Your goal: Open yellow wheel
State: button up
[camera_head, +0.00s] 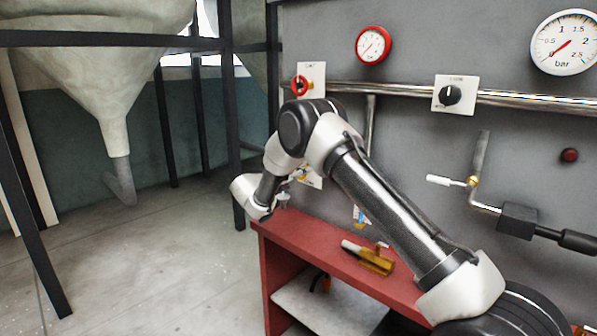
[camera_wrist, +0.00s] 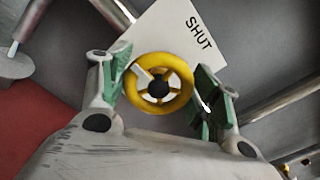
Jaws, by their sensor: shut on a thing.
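In the wrist view the yellow wheel (camera_wrist: 183,101) has a dark hub and spokes, with a white mark at its upper left. A white plate (camera_wrist: 175,35) reading "SHUT" lies behind it. My gripper (camera_wrist: 160,78) is shut on the wheel, with one green-padded finger at its left rim and one at its right. In the head view my arm reaches toward the wall above the red bench, and it hides most of the wheel and gripper there.
A red bench (camera_head: 340,262) stands below my arm with a brass-coloured tool (camera_head: 376,262) on it. The wall holds a red wheel (camera_head: 300,86), a black knob (camera_head: 450,95), gauges and a white-handled lever (camera_head: 440,181). Open floor (camera_head: 150,260) lies at the left.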

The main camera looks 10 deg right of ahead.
dwell(0.3)
jog(key=o, duration=1)
jog(key=v, duration=1.2)
